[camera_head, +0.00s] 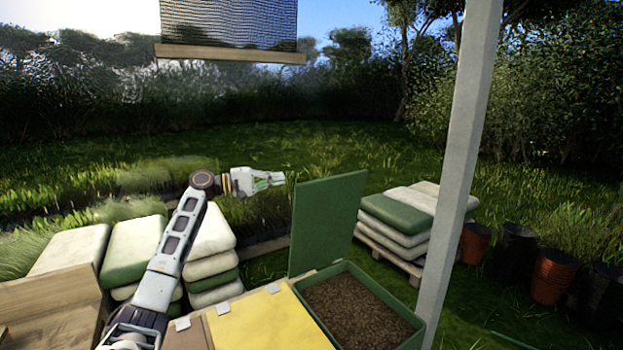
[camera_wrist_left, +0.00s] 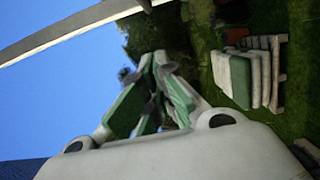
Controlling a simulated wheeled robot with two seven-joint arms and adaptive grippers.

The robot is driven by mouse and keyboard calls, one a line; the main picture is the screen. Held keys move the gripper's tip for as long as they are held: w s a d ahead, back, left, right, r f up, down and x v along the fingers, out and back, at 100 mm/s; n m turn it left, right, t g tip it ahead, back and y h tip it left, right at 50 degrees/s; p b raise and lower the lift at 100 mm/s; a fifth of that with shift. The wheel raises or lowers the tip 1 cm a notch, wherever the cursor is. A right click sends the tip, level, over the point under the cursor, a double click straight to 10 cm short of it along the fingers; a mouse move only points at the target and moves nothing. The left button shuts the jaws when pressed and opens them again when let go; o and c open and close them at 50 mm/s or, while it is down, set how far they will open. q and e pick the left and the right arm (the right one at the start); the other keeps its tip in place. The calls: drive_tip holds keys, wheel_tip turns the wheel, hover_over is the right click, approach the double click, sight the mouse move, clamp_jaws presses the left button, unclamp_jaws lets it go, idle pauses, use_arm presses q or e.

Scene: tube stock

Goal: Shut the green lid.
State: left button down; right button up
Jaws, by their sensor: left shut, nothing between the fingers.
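The green lid (camera_head: 327,222) stands upright, open, at the back edge of a green box (camera_head: 382,291) filled with brown soil. My left gripper (camera_head: 278,180) is shut and empty, pointing right, just left of the lid's upper part in the head view. I cannot tell whether it touches the lid. In the left wrist view, the gripper's green-padded fingers (camera_wrist_left: 157,95) are together with nothing between them. The lid cannot be made out clearly in the wrist view. My right gripper is not in view.
A yellow panel (camera_head: 262,322) lies left of the box. A pale post (camera_head: 461,170) rises to its right. Stacked sacks (camera_head: 397,225) lie on a pallet behind, and more sacks (camera_head: 211,232) stand at left. Orange pots (camera_head: 474,243) and black pots stand at right.

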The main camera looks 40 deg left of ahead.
use_arm(q)
drive_tip(key=w+d+p, duration=0.2)
drive_tip(key=w+d, duration=0.5)
drive_tip(key=d, duration=0.2)
drive_tip(key=shift+w+r+p, duration=0.15)
drive_tip(key=shift+w+p, duration=0.05)
drive_tip(key=shift+p, duration=0.15)
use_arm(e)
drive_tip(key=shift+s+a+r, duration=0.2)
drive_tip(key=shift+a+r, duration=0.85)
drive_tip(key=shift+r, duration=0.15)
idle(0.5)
use_arm(q)
drive_tip(key=shift+d, duration=0.15)
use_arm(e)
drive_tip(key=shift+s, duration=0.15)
